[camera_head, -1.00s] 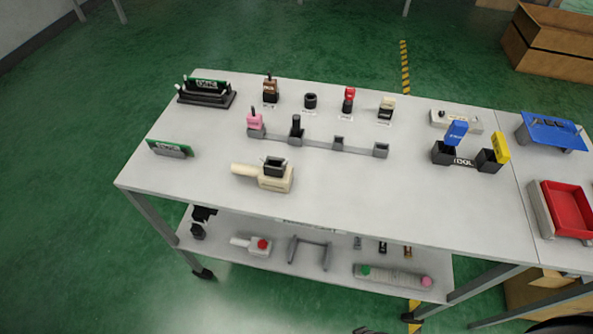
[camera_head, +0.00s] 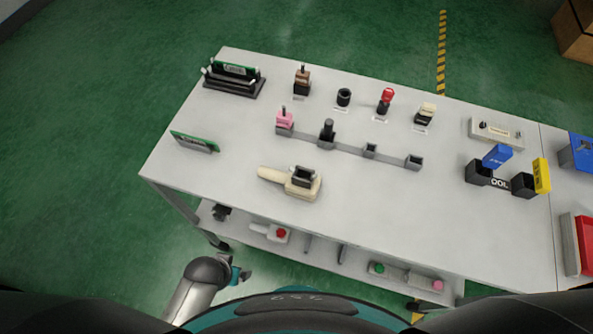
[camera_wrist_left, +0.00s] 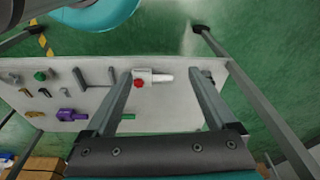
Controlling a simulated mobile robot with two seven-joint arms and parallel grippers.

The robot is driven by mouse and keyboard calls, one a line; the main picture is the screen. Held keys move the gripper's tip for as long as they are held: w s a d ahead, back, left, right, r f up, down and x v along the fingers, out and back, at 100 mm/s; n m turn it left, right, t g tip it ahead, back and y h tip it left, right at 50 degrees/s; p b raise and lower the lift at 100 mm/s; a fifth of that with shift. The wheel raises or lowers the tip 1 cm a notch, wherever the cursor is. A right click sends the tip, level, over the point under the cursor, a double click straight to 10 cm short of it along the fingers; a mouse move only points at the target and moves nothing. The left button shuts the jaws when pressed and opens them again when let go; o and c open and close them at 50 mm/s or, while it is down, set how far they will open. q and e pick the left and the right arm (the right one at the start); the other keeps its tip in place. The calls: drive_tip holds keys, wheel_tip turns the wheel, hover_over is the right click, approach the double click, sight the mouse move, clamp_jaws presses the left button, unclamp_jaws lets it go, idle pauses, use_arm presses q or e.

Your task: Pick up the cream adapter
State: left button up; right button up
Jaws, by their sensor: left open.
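The cream adapter (camera_head: 426,110) is a small cream-topped block with a black lower part. It stands at the right end of the back row on the white table, beside a red-topped adapter (camera_head: 386,98). My left gripper (camera_head: 240,274) is low in front of the table, well away from the adapter, and shows only small in the head view. In the left wrist view its two long grey fingers (camera_wrist_left: 160,73) are spread apart with nothing held between them. That view shows the lower shelf, not the cream adapter. My right gripper is out of view.
A cream handled fixture (camera_head: 301,187) sits near the table's front edge. A grey rail (camera_head: 345,145) with sockets runs across the middle, one holding a pink adapter (camera_head: 284,118). A lower shelf holds a red-button fixture (camera_head: 277,233). The front right tabletop is clear.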

use_arm(q)
drive_tip(key=w+d+r+t+p, duration=0.1)
drive_tip(key=w+r+p, duration=0.1)
drive_tip(key=r, duration=0.8)
drive_tip(key=w+r+p, duration=0.2)
drive_tip(key=w+r, duration=0.1)
drive_tip(key=r, duration=0.8)
wheel_tip(320, 180, up, 14)
drive_tip(key=m+g+p, duration=0.2)
drive_tip(key=g, duration=0.1)
hover_over(303, 174)
drive_tip(key=f+b, duration=0.1)
drive_tip(key=f, duration=0.4)
drive_tip(key=f+b, duration=0.1)
drive_tip(key=f, duration=0.3)
drive_tip(key=s+f+b, duration=0.1)
drive_tip(key=f, duration=0.4)
drive_tip(key=shift+f, duration=0.35)
clamp_jaws()
